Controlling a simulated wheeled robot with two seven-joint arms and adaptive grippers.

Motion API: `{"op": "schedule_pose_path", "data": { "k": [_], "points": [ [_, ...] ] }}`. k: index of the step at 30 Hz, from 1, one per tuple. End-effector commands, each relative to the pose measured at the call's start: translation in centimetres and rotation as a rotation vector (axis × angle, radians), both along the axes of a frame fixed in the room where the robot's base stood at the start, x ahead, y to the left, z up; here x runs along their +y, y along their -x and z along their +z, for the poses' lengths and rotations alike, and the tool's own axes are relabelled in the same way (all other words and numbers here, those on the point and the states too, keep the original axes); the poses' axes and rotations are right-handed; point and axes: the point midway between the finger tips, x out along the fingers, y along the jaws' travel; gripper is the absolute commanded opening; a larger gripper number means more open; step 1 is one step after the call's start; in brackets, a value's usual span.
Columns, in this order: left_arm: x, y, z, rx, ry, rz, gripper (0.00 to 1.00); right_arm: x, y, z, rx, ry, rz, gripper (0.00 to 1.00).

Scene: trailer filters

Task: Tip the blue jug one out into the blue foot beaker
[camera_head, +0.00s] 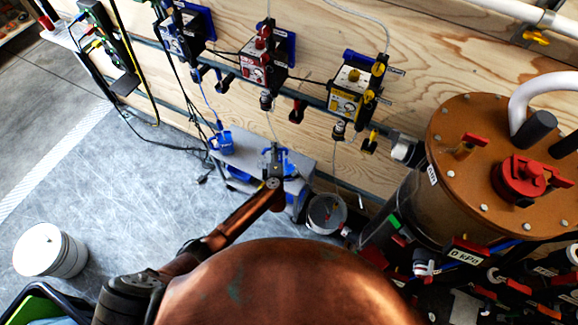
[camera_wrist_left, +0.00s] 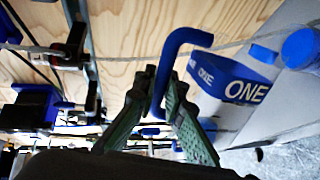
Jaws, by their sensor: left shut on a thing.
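The blue jug one (camera_wrist_left: 240,85) shows in the left wrist view by its blue band marked ONE and its blue handle. My left gripper (camera_wrist_left: 163,100) is shut on that handle, one green finger on each side. In the head view my left gripper (camera_head: 273,158) is above the grey bench, with blue parts around it; its arm hides much there. I cannot tell the jug's tilt or contents. A blue vessel (camera_head: 222,142) stands at the bench's left end. A blue round piece (camera_wrist_left: 300,48) shows beyond the jug; I cannot tell which is the foot beaker. My right gripper is out of view.
The grey bench (camera_head: 248,148) stands against the wooden wall. Blue, red and yellow (camera_head: 350,92) boxes with cables hang above it. A round metal pan (camera_head: 326,213) and a large brown-lidded tank (camera_head: 500,165) are to the right. A white bucket (camera_head: 48,250) stands on open floor.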

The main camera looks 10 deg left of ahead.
Motion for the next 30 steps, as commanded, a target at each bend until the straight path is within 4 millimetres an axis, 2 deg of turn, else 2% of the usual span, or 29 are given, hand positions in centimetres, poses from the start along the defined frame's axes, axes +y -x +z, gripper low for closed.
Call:
{"op": "schedule_pose_path", "data": {
  "k": [30],
  "points": [
    [-2.4,-0.4,0.9,0.03,-0.174,-0.002,0.0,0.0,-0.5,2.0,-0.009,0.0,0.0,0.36]
  ]
}}
